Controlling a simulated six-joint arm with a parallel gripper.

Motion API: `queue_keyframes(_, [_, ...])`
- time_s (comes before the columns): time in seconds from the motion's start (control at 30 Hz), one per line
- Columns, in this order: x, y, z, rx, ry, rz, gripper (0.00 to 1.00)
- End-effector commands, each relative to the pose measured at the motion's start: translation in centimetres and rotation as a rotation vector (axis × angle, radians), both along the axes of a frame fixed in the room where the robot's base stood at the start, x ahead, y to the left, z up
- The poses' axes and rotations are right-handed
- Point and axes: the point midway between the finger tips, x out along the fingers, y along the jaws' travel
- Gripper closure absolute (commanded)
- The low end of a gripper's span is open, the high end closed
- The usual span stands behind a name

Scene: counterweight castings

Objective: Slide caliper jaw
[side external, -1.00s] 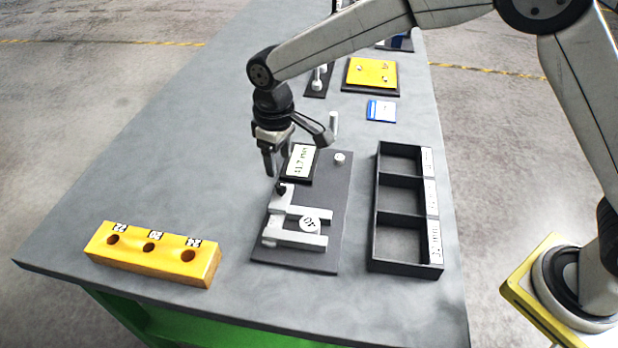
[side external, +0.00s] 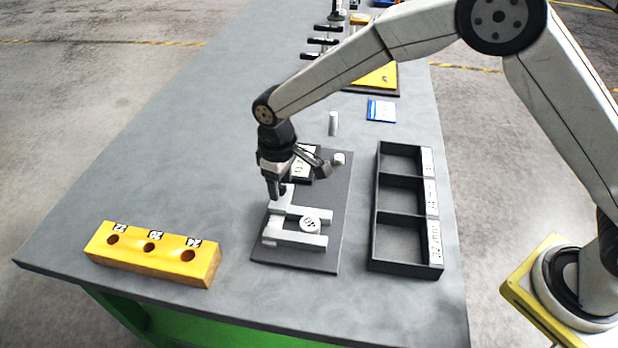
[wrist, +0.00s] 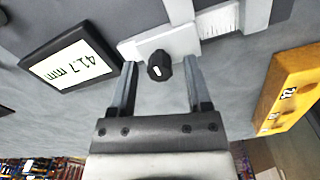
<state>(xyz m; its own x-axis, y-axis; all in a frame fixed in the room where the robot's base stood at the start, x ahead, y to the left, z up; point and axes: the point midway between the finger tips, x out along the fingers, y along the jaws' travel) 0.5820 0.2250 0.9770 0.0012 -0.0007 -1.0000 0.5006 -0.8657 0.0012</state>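The light grey caliper (side external: 275,238) lies on a dark base plate (side external: 333,200), with its two jaws pointing right. A white round casting (side external: 311,223) with dark markings sits between the jaws. The sliding jaw (side external: 290,208) is the farther one. Its black knob (wrist: 159,65) shows in the wrist view. My gripper (side external: 277,194) is low over the sliding jaw. In the wrist view my gripper (wrist: 160,62) is open, with the knob between its fingertips and a gap on each side. A display (wrist: 72,60) reads 41.7 mm; my gripper partly hides it in the side view.
A yellow block (side external: 150,254) with three holes stands at left. A black three-compartment tray (side external: 405,268) with white labels stands at right, its compartments empty. A small white cylinder (side external: 333,124) and a blue-and-white card (side external: 381,110) are farther back.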

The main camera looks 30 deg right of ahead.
Motion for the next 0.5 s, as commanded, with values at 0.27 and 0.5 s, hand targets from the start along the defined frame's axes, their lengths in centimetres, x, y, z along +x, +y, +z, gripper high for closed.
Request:
queue_keyframes(0.27, [0.0, 0.0, 0.02, 0.0, 0.0, 0.0, 1.0])
queue_keyframes(0.5, [-0.01, 0.01, 0.04, 0.0, 0.0, 0.0, 1.0])
